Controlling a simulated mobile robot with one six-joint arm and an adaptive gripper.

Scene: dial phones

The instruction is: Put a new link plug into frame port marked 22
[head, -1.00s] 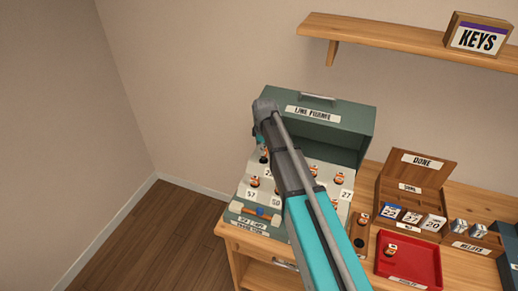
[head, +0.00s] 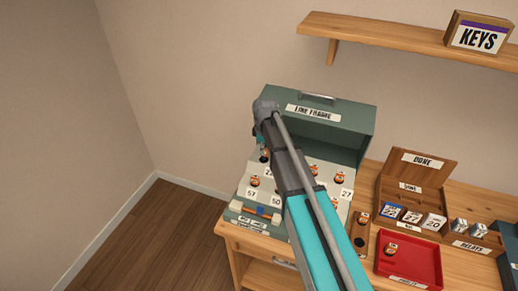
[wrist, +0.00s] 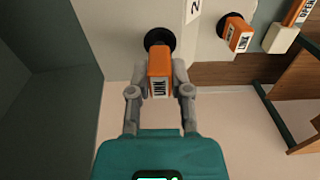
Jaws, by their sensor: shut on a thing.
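The line frame (head: 313,110) is a green cabinet with a pale sloped panel of numbered ports and several orange-and-white plugs. My gripper (wrist: 160,84) is shut on an orange link plug (wrist: 160,66) marked LINK in the wrist view. The plug's far end is at a round black port (wrist: 157,37); I cannot tell how deep it sits. A number label (wrist: 194,8) beside it shows only a 2, the rest cut off. In the head view my gripper (head: 261,143) is at the panel's upper left, and my arm hides much of the panel.
Another link plug (wrist: 236,35) sits in a neighbouring port. A red tray (head: 408,268) holds one plug, and a small wooden holder (head: 361,229) has another. A wooden box marked DONE (head: 416,178) and a relays box (head: 475,240) stand to the right.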

